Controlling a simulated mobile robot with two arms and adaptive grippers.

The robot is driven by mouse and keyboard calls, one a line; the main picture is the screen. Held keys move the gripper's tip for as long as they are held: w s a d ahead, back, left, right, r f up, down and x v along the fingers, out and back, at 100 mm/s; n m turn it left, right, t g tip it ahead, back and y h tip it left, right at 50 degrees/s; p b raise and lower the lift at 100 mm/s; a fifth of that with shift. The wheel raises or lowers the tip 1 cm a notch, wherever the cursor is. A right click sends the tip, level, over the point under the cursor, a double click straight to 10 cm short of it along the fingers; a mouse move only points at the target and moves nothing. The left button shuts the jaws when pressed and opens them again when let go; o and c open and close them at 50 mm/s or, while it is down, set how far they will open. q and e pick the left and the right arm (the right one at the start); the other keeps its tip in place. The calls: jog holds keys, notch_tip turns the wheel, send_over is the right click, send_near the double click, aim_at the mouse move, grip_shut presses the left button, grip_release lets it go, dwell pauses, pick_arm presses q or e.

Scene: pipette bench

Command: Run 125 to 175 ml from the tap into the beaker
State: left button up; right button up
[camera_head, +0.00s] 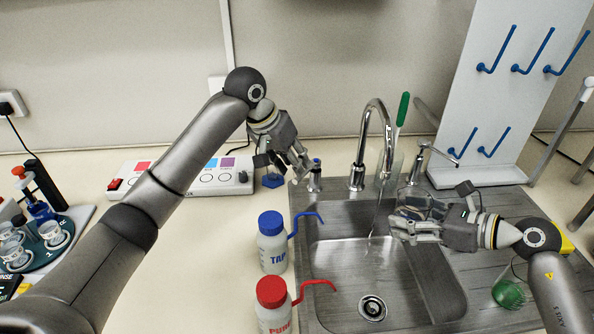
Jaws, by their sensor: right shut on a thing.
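The curved metal tap (376,106) stands behind the sink (335,262). A small upright control with a blue top (315,172) is left of it. My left gripper (303,176) is right beside this control, pointing down; whether its fingers touch it or are open I cannot tell. My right gripper (396,228) is over the right part of the sink, shut on a clear glass beaker (412,199), which is partly hidden by the fingers. A thin clear streak, seemingly water, runs below the spout beside the beaker. The beaker's level is not readable.
Wash bottles with blue (272,254) and red (272,292) caps stand left of the sink. A control box (130,185) is behind my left arm. A pegboard (500,100) stands back right. A vessel with green contents (508,293) is on the drainboard.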

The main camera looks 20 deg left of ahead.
pick_arm(q)
jog(key=v, duration=0.8)
pick_arm(e)
jog(key=shift+a+r, duration=0.1)
jog(key=w+a, duration=0.1)
jog(key=a, duration=0.1)
jog(key=w+a, duration=0.1)
jog(key=a, duration=0.1)
jog(key=w+a, duration=0.1)
jog(key=a, duration=0.2)
pick_arm(q)
jog(key=shift+a+f, duration=0.1)
pick_arm(e)
jog(key=shift+d, duration=0.1)
jog(key=shift+s+d, duration=0.1)
jog(key=shift+d, duration=0.05)
dwell(4.0)
